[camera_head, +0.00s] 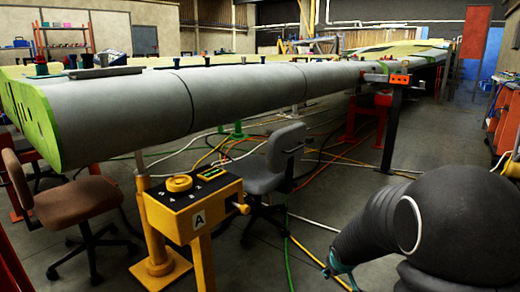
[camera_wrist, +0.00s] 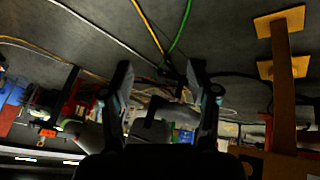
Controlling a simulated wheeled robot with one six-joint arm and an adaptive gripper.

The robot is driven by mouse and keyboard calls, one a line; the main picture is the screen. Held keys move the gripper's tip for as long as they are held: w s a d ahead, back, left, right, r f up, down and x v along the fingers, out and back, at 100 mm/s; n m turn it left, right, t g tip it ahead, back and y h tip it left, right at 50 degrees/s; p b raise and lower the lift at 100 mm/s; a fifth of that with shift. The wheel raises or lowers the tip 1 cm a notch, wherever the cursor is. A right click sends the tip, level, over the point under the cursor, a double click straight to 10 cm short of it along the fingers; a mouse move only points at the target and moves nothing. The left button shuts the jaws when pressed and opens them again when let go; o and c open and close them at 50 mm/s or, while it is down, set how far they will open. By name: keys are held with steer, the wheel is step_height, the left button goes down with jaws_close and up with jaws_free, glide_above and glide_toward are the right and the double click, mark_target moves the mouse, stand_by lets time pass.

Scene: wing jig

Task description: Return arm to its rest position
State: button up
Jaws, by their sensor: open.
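My gripper (camera_wrist: 160,85) shows in the wrist view with its two dark fingers spread apart and nothing between them. The wrist picture is upside down, with the floor at the top. In the head view my dark arm fills the lower right, and part of my gripper (camera_head: 340,268) shows low beside it, over the floor. The gripper is apart from the wing (camera_head: 240,98), which lies lengthwise across the head view on its supports. Most of the gripper is hidden by the arm in the head view.
Hoses and cables cross the floor (camera_head: 330,215). Shelving with bins (camera_head: 500,115) lines the right side.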

steer(key=s+a+r+m, duration=0.1)
steer(key=s+a+r, duration=0.1)
steer(key=s+r, duration=0.3)
steer(key=s+a+r+m+y, duration=0.1)
steer(key=s+r, duration=0.5)
steer(key=s, duration=0.8)
steer(key=s+a+r+m, duration=0.1)
steer(key=s+a+r, duration=0.3)
steer(key=s, duration=0.6)
steer(key=shift+s+r+g, duration=0.2)
steer(key=shift+r+g, duration=0.1)
steer(key=shift+r, duration=0.7)
